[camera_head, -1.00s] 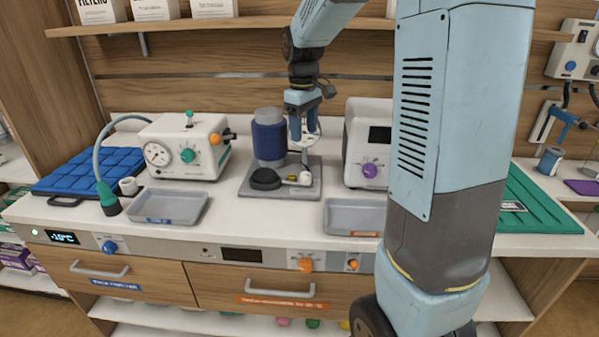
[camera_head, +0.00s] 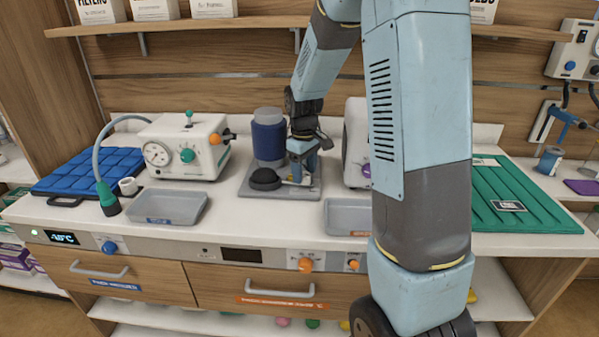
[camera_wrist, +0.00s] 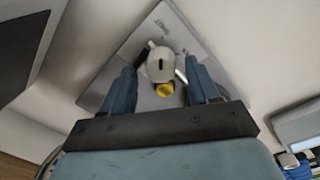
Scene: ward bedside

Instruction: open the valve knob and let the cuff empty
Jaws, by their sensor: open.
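The blue cuff (camera_head: 269,138) is wrapped around a grey upright cylinder on a grey base plate (camera_head: 256,191). A black bulb (camera_head: 265,179) lies at the plate's front left. My gripper (camera_head: 301,175) is low over the plate's right part, pointing down. In the wrist view the white valve knob (camera_wrist: 160,64), with a dark slot on top, sits between the open fingers (camera_wrist: 160,75). I see a gap on each side of it. A yellow fitting (camera_wrist: 165,89) is beside the knob. In the head view my gripper hides most of the knob.
A white pump box with dials (camera_head: 187,147) stands left, and another white unit (camera_head: 356,140) is close right of my gripper, partly hidden by my arm. Grey trays (camera_head: 170,207) lie along the front. A shelf (camera_head: 200,24) runs above.

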